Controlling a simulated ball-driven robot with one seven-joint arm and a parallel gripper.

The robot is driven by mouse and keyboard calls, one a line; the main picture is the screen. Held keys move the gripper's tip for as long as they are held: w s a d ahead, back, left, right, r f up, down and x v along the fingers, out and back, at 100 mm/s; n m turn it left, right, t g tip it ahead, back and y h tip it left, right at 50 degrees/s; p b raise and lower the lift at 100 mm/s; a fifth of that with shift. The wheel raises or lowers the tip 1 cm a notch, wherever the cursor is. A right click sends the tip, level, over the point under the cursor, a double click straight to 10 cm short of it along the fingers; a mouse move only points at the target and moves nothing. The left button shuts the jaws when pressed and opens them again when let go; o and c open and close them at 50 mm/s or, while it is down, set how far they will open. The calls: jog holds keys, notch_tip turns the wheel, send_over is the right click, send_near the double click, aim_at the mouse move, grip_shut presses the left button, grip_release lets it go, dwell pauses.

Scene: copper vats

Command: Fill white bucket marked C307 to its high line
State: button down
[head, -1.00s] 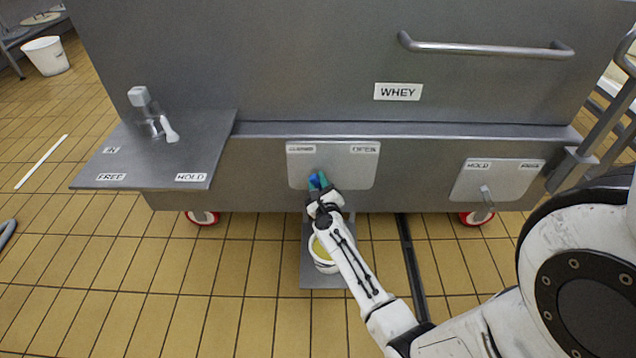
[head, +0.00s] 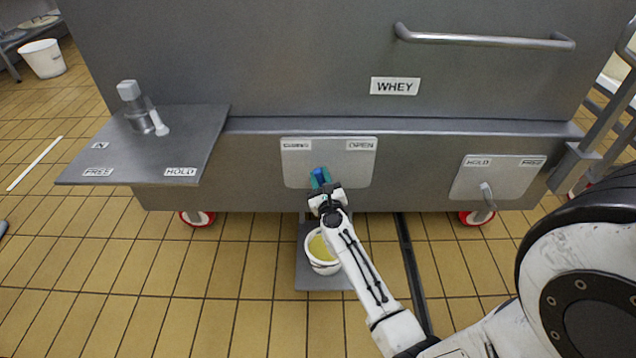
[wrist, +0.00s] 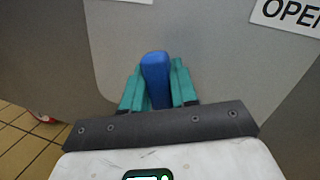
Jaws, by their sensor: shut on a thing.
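A white bucket (head: 313,262) stands on a low grey platform (head: 307,281) under the whey vat (head: 250,70). Yellowish liquid shows inside it. My arm covers part of its right side, and no mark or high line can be read. A blue handle (head: 319,176) sits on a pale plate (head: 350,168) marked at its left end with a blurred label and at its right with OPEN. My gripper (head: 322,181) is shut on the blue handle, nearer the left label. In the wrist view the blue handle (wrist: 155,75) stands between my teal fingers.
A second plate (head: 497,180) with HOLD and FREE labels and a small lever is at the right. A side shelf (head: 150,160) with a tap-like fitting (head: 142,108) is at the left. Another white bucket (head: 43,59) stands far left. Red-rimmed wheels (head: 197,218) are under the vat.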

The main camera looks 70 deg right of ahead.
jog(key=c, duration=1)
grip_release()
jog(key=v, duration=1.1)
jog(key=shift+p, duration=0.3)
jog(key=shift+w, duration=0.1)
